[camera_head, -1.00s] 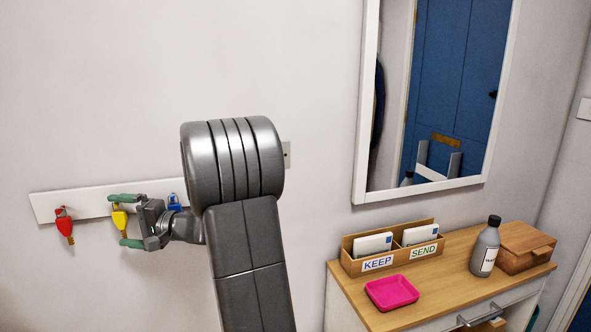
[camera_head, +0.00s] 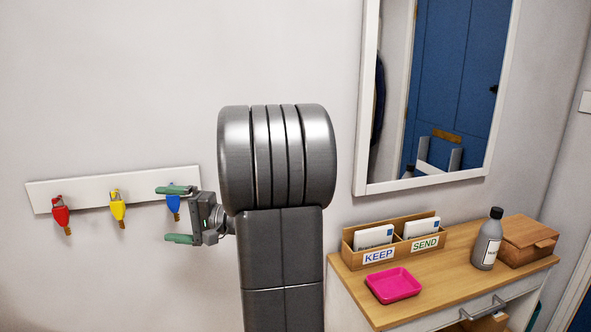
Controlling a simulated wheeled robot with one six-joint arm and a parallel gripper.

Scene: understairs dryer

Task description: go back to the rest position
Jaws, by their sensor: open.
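My gripper (camera_head: 179,214) has two green-tipped fingers pointing left and spread apart, with nothing seen between them except the blue key behind. It is in front of the right end of the white key rail (camera_head: 86,190). A blue key (camera_head: 173,204) hangs there, partly covered by the upper finger; I cannot tell whether they touch. A yellow key (camera_head: 118,207) and a red key (camera_head: 61,214) hang farther left on the rail, clear of the gripper. My grey arm stands upright in the middle of the view and hides part of the wall.
A wooden-topped cabinet (camera_head: 443,264) stands at the right, holding a pink tray (camera_head: 393,286), a KEEP and SEND letter rack (camera_head: 398,249), a grey bottle (camera_head: 487,240) and a wooden box (camera_head: 527,241). A white-framed mirror (camera_head: 445,100) hangs above. The wall left of my arm is clear above the rail.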

